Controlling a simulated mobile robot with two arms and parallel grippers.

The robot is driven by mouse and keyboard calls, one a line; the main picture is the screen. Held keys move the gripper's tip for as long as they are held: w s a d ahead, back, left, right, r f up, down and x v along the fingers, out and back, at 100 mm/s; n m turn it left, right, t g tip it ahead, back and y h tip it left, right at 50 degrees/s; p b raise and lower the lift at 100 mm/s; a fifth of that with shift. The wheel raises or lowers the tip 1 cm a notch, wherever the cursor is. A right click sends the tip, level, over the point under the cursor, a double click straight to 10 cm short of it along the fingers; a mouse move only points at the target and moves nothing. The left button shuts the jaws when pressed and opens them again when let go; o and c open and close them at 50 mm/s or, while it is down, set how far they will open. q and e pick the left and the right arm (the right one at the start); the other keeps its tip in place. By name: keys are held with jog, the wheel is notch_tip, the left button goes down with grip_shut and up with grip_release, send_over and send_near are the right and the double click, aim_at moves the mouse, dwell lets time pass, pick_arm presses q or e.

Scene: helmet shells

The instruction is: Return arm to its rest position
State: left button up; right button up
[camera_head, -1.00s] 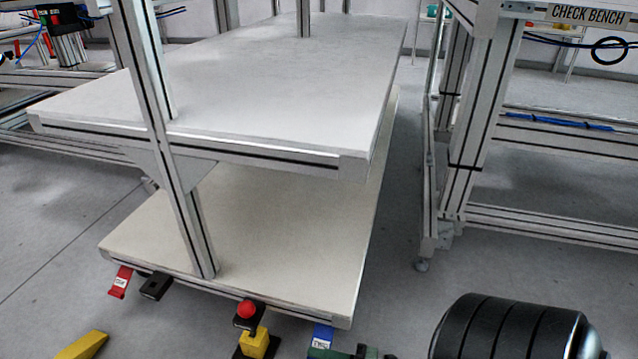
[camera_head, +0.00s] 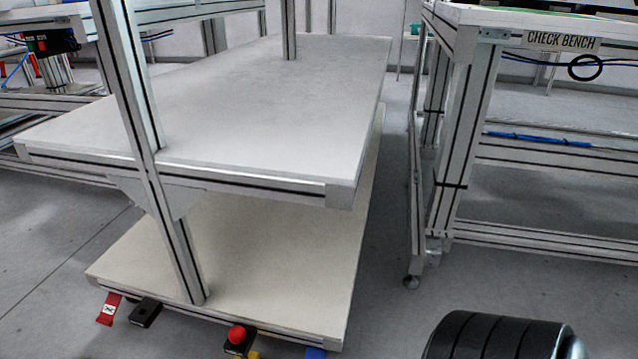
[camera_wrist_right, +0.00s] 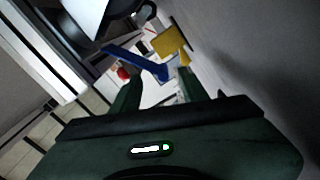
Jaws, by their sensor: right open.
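My right gripper (camera_wrist_right: 158,88) shows in the wrist view as two dark green fingers standing apart, with no object visibly held between them. The fingers point toward a blue piece (camera_wrist_right: 140,62), a yellow piece (camera_wrist_right: 168,43) and a small red knob (camera_wrist_right: 123,72); how far off these are I cannot tell. In the head view the right gripper is out of frame. A black ribbed part of my own arm shows at the lower right. My left gripper is in neither view.
A two-level cart with an empty upper shelf (camera_head: 250,110) and empty lower shelf (camera_head: 275,250) stands ahead. A red button (camera_head: 237,335) and tags hang near its front edge. The check bench (camera_head: 465,110) stands right, with a floor gap between.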

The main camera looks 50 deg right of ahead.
jog(key=shift+v, duration=1.25)
